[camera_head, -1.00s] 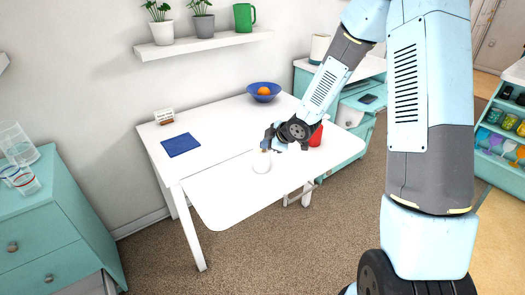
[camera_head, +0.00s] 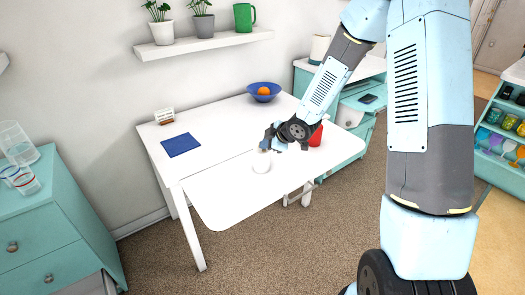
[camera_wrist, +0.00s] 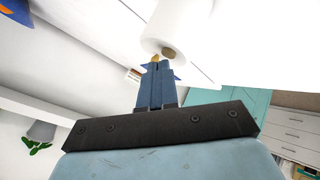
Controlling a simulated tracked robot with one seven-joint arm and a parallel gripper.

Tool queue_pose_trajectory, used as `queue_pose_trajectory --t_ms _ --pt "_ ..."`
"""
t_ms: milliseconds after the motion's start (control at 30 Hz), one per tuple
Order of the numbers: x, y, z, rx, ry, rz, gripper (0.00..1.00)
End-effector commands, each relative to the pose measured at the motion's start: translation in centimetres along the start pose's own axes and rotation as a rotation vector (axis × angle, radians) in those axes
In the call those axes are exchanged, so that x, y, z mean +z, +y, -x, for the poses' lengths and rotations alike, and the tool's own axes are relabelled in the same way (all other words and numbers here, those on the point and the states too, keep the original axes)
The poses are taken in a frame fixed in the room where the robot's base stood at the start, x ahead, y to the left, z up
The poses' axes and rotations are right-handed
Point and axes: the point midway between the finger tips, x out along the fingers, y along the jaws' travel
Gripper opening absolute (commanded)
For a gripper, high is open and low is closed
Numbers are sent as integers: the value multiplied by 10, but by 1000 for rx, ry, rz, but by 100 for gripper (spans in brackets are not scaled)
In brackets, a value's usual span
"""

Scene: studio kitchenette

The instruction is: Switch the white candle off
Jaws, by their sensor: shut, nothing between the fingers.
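The white candle (camera_head: 261,163) stands upright on the front part of the white table. My gripper (camera_head: 266,146) is just above and behind it. In the wrist view, which is upside down, the candle (camera_wrist: 182,22) is a white cylinder with a small brown round spot (camera_wrist: 168,52) at its top end. My gripper's blue fingers (camera_wrist: 157,68) are shut together with nothing between them, their tips close to that spot. A small orange-yellow piece shows at the tips. I cannot tell whether the fingers touch the candle or whether it is lit.
A red cup (camera_head: 316,136) stands right of my gripper. A blue bowl (camera_head: 264,97) with an orange fruit stands at the back of the table (camera_head: 221,202). A blue flat item (camera_head: 181,144) and a small card box (camera_head: 165,116) lie left. The front left tabletop is clear.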

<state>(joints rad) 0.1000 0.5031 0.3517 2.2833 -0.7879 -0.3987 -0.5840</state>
Motion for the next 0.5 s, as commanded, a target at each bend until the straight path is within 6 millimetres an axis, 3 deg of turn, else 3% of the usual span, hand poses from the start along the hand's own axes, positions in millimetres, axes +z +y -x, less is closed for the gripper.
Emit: queue_pose_trajectory --t_ms 500 --pt "-5 5 7 1 1 0 0"
